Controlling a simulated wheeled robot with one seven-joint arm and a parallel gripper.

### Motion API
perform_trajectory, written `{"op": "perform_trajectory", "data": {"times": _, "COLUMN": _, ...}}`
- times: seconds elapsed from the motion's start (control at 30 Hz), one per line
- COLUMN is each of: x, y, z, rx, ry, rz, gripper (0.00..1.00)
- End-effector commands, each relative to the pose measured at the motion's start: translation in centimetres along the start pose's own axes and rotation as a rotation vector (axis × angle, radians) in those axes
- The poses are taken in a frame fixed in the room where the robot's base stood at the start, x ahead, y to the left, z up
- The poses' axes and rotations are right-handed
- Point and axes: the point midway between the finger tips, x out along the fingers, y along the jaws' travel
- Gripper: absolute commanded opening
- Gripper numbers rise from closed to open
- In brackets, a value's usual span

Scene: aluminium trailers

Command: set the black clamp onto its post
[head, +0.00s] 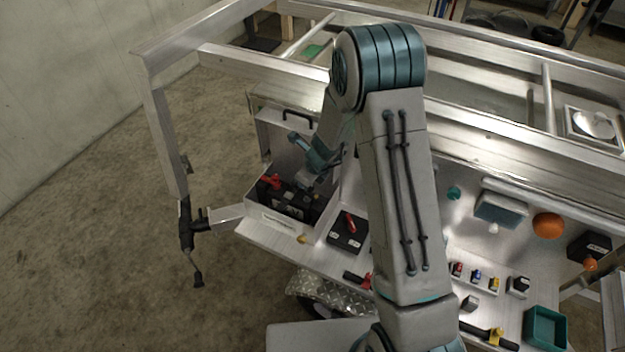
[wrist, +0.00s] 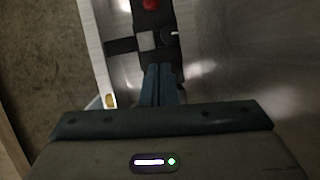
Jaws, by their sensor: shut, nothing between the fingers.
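A black battery (head: 290,203) sits in an aluminium box on the trailer's front; a red clamp (head: 270,182) is at its left end. In the wrist view the battery (wrist: 150,22) lies ahead of the fingertips, with a red part (wrist: 151,4) at the top edge. A pale grey square piece (wrist: 147,40) sits between dark parts; I cannot tell the black clamp from its post there. My gripper (wrist: 159,68) is shut and empty, its fingertips close to these dark parts. Whether they touch is unclear. In the head view the fingertips are largely hidden.
A second black box with a red handle (head: 347,232) stands right of the battery box. The raised lid with a black handle (head: 298,116) is behind. Trailer rails cross above. Coloured parts and a teal bin (head: 545,327) lie to the right. Floor at left is clear.

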Motion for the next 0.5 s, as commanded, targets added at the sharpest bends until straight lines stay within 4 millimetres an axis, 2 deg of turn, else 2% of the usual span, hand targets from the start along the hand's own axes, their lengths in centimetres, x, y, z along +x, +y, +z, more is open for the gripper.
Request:
{"op": "perform_trajectory", "data": {"times": 0.3, "x": 1.5, "y": 0.1, "z": 0.7, "rx": 0.003, "ry": 0.000, "rz": -0.002, "gripper": 0.00}}
{"op": "perform_trajectory", "data": {"times": 0.5, "x": 1.7, "y": 0.0, "z": 0.8, "rx": 0.003, "ry": 0.000, "rz": -0.002, "gripper": 0.00}}
